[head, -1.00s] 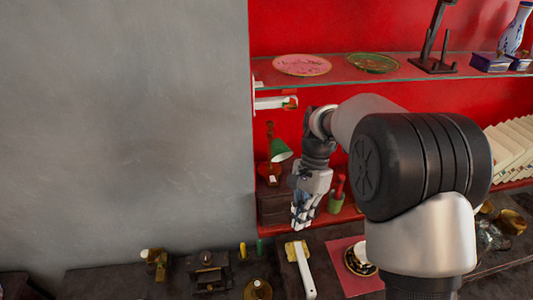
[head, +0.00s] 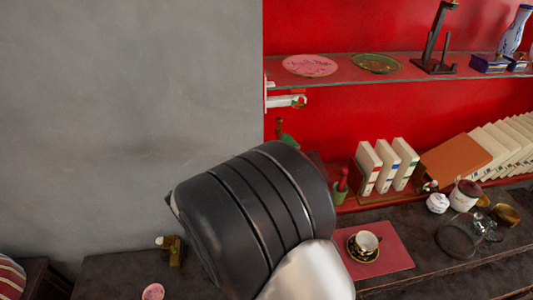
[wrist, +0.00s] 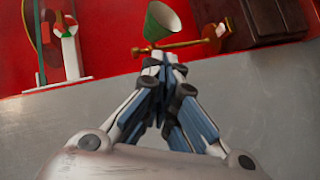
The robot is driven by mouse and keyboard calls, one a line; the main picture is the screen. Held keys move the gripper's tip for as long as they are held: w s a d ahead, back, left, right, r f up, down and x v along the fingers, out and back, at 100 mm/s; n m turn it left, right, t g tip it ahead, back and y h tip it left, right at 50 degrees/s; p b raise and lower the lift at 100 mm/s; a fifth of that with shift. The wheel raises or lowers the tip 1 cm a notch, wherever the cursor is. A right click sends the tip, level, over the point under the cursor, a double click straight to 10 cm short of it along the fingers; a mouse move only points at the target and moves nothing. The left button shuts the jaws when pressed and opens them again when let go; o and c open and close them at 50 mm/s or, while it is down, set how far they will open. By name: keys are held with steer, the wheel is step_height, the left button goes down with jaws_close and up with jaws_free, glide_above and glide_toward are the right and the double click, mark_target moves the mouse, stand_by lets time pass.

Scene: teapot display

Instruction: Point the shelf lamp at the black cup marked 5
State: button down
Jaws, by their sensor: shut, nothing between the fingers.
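The shelf lamp shows in the head view as a green shade (head: 288,141) and a bit of stem, mostly hidden behind my arm. In the wrist view its green cone shade (wrist: 161,21) and brass stem (wrist: 190,45) lie just beyond my fingertips. My gripper (wrist: 165,60) is shut and empty, its tips very close to the stem. I cannot tell if they touch. In the head view the gripper is hidden behind my arm. A black and gold cup (head: 366,243), white inside, stands on a dark saucer (head: 355,256). No number is legible on it.
The cup's saucer rests on a red mat (head: 395,260). White books (head: 387,165) and a small green pot (head: 340,190) stand right of the lamp. A glass shelf (head: 350,78) with plates is above. In the wrist view, a dark wooden box (wrist: 275,15) is near the lamp.

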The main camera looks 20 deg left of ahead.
steer(key=x, duration=0.9)
steer(key=shift+w, duration=0.2)
steer(key=shift+d, duration=0.2)
steer(key=shift+n+y, duration=0.7)
steer(key=shift+y, duration=0.2)
steer(key=d+b, duration=0.1)
steer(key=b, duration=0.3)
steer(key=w+d+b, duration=0.1)
steer(key=d+b, duration=0.1)
steer(key=b, duration=0.3)
steer(key=w+d+b, duration=0.1)
steer(key=d+b, duration=0.1)
steer(key=b, duration=0.3)
steer(key=shift+w+d, duration=0.15)
